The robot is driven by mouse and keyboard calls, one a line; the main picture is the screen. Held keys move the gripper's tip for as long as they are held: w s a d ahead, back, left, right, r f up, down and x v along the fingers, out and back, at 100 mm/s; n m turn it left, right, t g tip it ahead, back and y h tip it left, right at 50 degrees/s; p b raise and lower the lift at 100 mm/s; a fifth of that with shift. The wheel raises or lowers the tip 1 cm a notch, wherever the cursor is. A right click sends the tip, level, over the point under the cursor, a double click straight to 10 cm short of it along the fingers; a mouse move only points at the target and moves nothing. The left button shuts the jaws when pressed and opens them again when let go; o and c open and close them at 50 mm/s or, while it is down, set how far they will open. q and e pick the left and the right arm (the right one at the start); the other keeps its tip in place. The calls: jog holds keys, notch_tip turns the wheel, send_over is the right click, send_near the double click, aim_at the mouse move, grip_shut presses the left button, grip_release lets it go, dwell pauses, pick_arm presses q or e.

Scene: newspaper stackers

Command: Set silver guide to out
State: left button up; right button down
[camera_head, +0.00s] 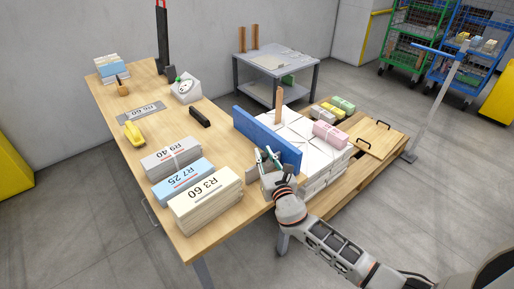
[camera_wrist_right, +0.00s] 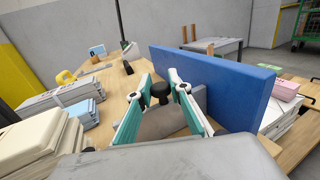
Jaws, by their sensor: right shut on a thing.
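My right gripper (camera_head: 267,156) is at the front edge of the wooden table, beside the blue board (camera_head: 267,139). In the right wrist view its two green-and-white fingers (camera_wrist_right: 161,84) are closed around a black knob (camera_wrist_right: 160,92). A small grey metal piece (camera_wrist_right: 201,97), apparently the silver guide, shows behind the right finger against the blue board (camera_wrist_right: 215,84). The fingers hide most of it, and I cannot tell how it joins the knob. My left gripper is not in view.
Labelled bundles R9 40 (camera_head: 171,157), R7 25 (camera_head: 181,181) and R3 60 (camera_head: 205,200) lie left of the gripper. A white paper stack (camera_head: 310,155) with a pink bundle (camera_head: 331,135) stands right of the board. A black block (camera_head: 200,117) lies farther back.

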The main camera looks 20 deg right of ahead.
jog(key=s+d, duration=0.1)
jog(key=s, duration=0.1)
jog(key=s+d+p, duration=0.1)
jog(key=s, duration=0.2)
jog(key=s+d, duration=0.1)
jog(key=s, duration=0.2)
jog(key=shift+s, duration=0.25)
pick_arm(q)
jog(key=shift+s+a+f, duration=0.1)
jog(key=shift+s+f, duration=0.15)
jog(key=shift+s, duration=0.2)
pick_arm(e)
jog(key=shift+f, duration=0.15)
jog(key=c, duration=2.2)
grip_release()
jog(key=shift+c, duration=0.2)
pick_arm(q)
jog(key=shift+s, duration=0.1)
pick_arm(e)
jog(key=o, duration=0.4)
jog(key=shift+s+d, duration=0.1)
jog(key=shift+s, duration=0.05)
jog(key=shift+c, duration=0.2)
jog(key=s, duration=1.2)
jog(key=shift+a, duration=0.25)
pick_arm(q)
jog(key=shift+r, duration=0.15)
